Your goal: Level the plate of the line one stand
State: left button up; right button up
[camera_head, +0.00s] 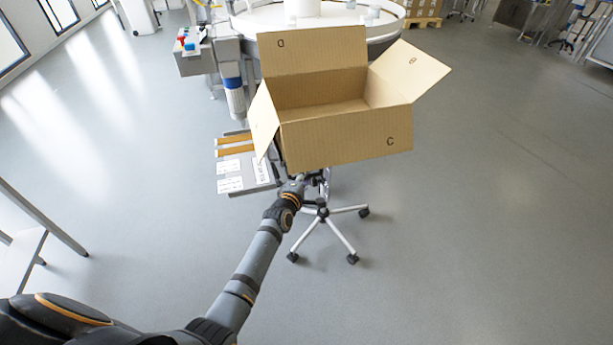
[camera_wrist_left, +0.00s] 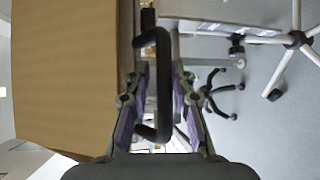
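The stand (camera_head: 322,211) of line one, as I take it, has a wheeled star base and stands below an open cardboard box (camera_head: 345,140). Its plate is hidden under the box in the head view. My left arm reaches to just under the box's front, where the left gripper (camera_head: 296,186) is small and partly hidden. In the left wrist view, the left gripper (camera_wrist_left: 160,85) is open, its fingers on either side of a black looped handle (camera_wrist_left: 165,95), with a gap visible beside the bar. The box (camera_wrist_left: 65,75) fills the left of that view. My right gripper is not in view.
A round white table (camera_head: 250,22) stands behind the box, with a grey machine (camera_head: 195,60) at its left. A flat panel with labels (camera_head: 240,180) is left of the stand. A table frame (camera_head: 25,245) is at the far left. The floor on the right is clear.

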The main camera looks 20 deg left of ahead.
pick_arm(q)
jog(key=s+r, duration=0.2)
jog(key=s, duration=0.9)
jog(key=shift+s+a, duration=0.3)
jog(key=shift+s, duration=0.1)
jog(key=shift+f, duration=0.1)
